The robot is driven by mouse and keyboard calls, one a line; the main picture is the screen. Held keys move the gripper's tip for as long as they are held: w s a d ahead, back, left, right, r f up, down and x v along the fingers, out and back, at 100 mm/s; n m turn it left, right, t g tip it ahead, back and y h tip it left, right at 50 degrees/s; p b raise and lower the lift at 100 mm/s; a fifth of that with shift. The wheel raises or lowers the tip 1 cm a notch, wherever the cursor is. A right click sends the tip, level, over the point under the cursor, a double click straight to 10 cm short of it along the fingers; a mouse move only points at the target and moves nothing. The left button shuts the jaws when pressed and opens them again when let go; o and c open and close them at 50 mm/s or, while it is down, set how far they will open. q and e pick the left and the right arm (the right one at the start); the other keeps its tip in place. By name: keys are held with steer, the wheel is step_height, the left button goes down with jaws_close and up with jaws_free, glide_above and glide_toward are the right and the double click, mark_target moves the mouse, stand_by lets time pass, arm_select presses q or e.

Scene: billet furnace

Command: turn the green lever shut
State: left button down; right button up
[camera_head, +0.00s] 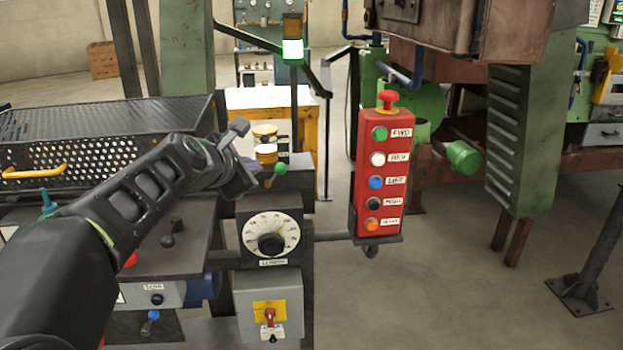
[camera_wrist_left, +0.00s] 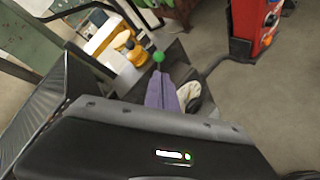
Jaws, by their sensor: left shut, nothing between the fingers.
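The green lever's round knob (camera_head: 281,168) stands above the dial box, just right of my left gripper in the head view. Its dark stem slants down to the left. In the left wrist view the green knob (camera_wrist_left: 158,57) shows just beyond the tip of my left gripper. My left gripper (camera_head: 254,168) is shut and empty, reaching in from the left; its purplish fingers (camera_wrist_left: 162,90) show in the wrist view. It looks close to the knob, but I cannot tell whether they touch. The lever's lower part is partly hidden. My right gripper is not in view.
A white dial (camera_head: 270,236) sits below the lever, above a grey box with a red switch (camera_head: 269,316). A red button box (camera_head: 381,175) stands to the right. A perforated black cover (camera_head: 110,120) lies behind my left arm. Open floor lies at right.

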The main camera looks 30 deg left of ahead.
arm_select(q)
steer(key=shift+a, duration=0.15)
steer(key=p, duration=0.2)
glide_toward(278, 169)
steer(key=p+x, duration=0.4)
steer(key=p, duration=0.1)
steer(key=shift+w+r, duration=0.3)
steer(key=shift+w+a+f+p, duration=0.1)
steer(key=shift+w+f+p, duration=0.4)
steer(key=shift+p, duration=0.4)
steer(key=shift+w+a+f+p, duration=0.2)
steer(key=shift+w+f+p, duration=0.2)
steer(key=shift+w, duration=0.05)
steer(key=shift+f, duration=0.1)
